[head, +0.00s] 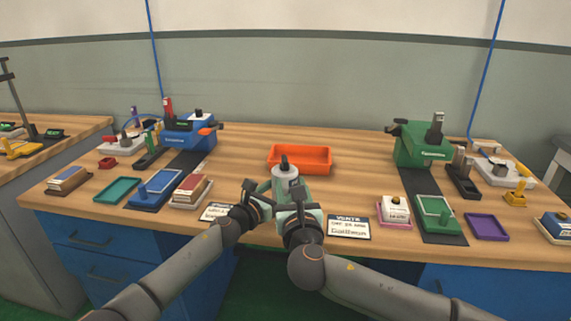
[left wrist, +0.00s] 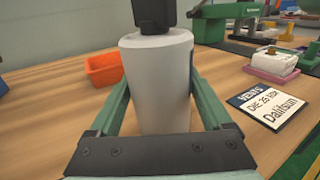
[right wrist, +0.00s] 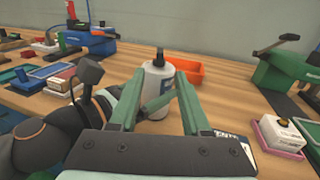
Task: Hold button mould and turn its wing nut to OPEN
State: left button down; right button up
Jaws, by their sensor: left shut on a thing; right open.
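A pale grey-white cylinder with a dark top piece (head: 286,176) stands upright near the middle front of the bench; I take it for the button mould. My left gripper (head: 268,188) is shut on it, with a green finger on each side in the left wrist view (left wrist: 158,100). The dark top piece (left wrist: 154,14) is cut off there, and I cannot make out a wing nut or an OPEN mark. My right gripper (head: 298,192) is open, and the cylinder (right wrist: 154,88) shows beyond its spread fingers in the right wrist view. I cannot tell whether they touch it.
An orange tray (head: 318,168) lies just behind the cylinder. A blue machine (head: 190,135) stands left and a green machine (head: 420,148) right. A white-and-dark card (head: 349,228) lies at the front edge, with a pink tray (head: 381,216) to its right.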

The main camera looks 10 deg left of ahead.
aim_at(286, 165)
jog(key=shift+x, duration=5.15)
jog(key=shift+c, duration=0.3)
grip_shut()
